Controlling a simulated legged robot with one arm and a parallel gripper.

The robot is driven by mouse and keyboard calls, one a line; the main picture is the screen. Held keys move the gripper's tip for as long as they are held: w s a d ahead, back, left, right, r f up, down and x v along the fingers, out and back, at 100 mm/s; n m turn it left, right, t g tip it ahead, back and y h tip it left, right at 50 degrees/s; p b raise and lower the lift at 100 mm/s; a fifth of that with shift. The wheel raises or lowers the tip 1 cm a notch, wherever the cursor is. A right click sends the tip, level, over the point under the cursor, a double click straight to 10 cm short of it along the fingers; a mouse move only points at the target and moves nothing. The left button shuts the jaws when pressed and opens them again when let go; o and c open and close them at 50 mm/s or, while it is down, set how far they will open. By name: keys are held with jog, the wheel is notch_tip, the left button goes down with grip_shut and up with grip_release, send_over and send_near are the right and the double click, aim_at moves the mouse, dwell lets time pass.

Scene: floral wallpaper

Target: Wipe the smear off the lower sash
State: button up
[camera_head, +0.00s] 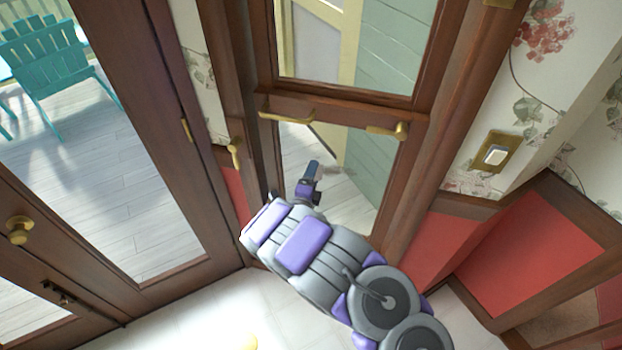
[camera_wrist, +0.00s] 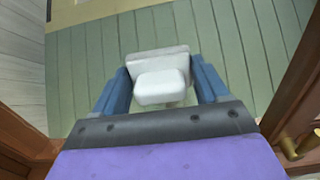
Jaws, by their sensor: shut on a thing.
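The lower sash (camera_head: 340,119) is a brown wooden frame with a glass pane, with two brass handles on its top rail. My gripper (camera_head: 313,168) is in front of its pane, left of the pane's middle. In the wrist view my gripper (camera_wrist: 162,82) has its blue fingers shut on a white block (camera_wrist: 160,88). A second pale block shape shows just beyond it; I cannot tell whether it is a reflection. The block faces the glass, and contact is unclear. I cannot make out a smear; the arm hides part of the pane in the head view.
A brass handle (camera_wrist: 300,143) stands close at the right in the wrist view. A glazed door (camera_head: 120,150) is at the left, with a brass knob (camera_head: 18,230). A light switch (camera_head: 495,155) is on the right wall.

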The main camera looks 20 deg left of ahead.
aim_at(358, 177)
jog(key=shift+d+r, duration=0.1)
jog(key=shift+d, duration=1.7)
jog(key=shift+w+d+b, duration=0.15)
jog(key=shift+d+b, duration=0.15)
jog(key=shift+d, duration=0.45)
jog(key=shift+w+d+b, duration=0.15)
jog(key=shift+d+b, duration=0.1)
jog(key=shift+d, duration=0.45)
jog(key=shift+w+d, duration=0.15)
jog(key=shift+d, duration=1.7)
jog(key=shift+w+d, duration=0.15)
jog(key=shift+d, duration=1.7)
jog(key=shift+s+a, duration=0.2)
jog(key=shift+a, duration=2.1)
jog(key=shift+s+a, duration=0.15)
jog(key=shift+a, duration=2.1)
jog(key=shift+s+a, duration=0.2)
jog(key=shift+a, duration=2.1)
jog(key=shift+d, duration=1.9)
jog(key=shift+w+d, duration=0.2)
jog(key=shift+d, duration=1.45)
jog(key=shift+w+d, duration=0.15)
jog(key=shift+d, duration=1.5)
jog(key=shift+w+d, duration=0.2)
jog(key=shift+d, duration=1.45)
